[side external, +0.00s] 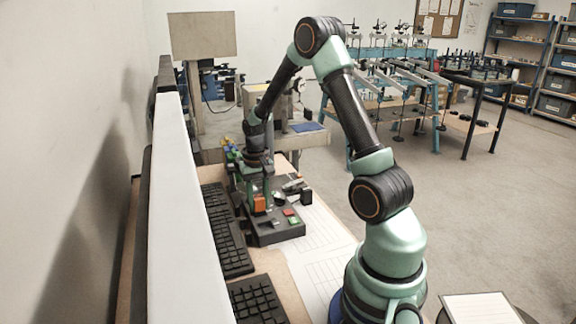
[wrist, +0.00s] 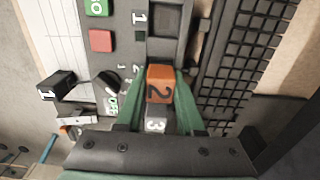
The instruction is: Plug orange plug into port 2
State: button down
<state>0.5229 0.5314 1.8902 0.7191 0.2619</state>
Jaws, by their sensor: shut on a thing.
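The orange plug (wrist: 160,82), marked with a 2, sits between the green fingers of my gripper (wrist: 158,100) in the wrist view. My gripper is shut on it. In the side view the orange plug (side external: 259,202) is over or at the dark panel (side external: 278,236), low under my gripper (side external: 258,192). Whether it touches the panel or sits in a port I cannot tell. Port 2 is not clearly visible; the plug and fingers cover that part of the panel. A square recess (wrist: 165,20) beside the label 1 shows above the plug in the wrist view.
The panel also carries a green button (wrist: 97,7), a red button (wrist: 101,40) and a dark knob (wrist: 106,82). A black block marked 1 (wrist: 56,85) stands beside the panel. A grey block marked 3 (wrist: 155,124) shows below the plug. A keyboard (wrist: 240,60) lies close alongside.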

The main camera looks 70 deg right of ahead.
jog(key=shift+f, duration=0.45)
dwell(1.2)
jog(key=shift+c, duration=0.2)
grip_release()
jog(key=shift+r, duration=3.5)
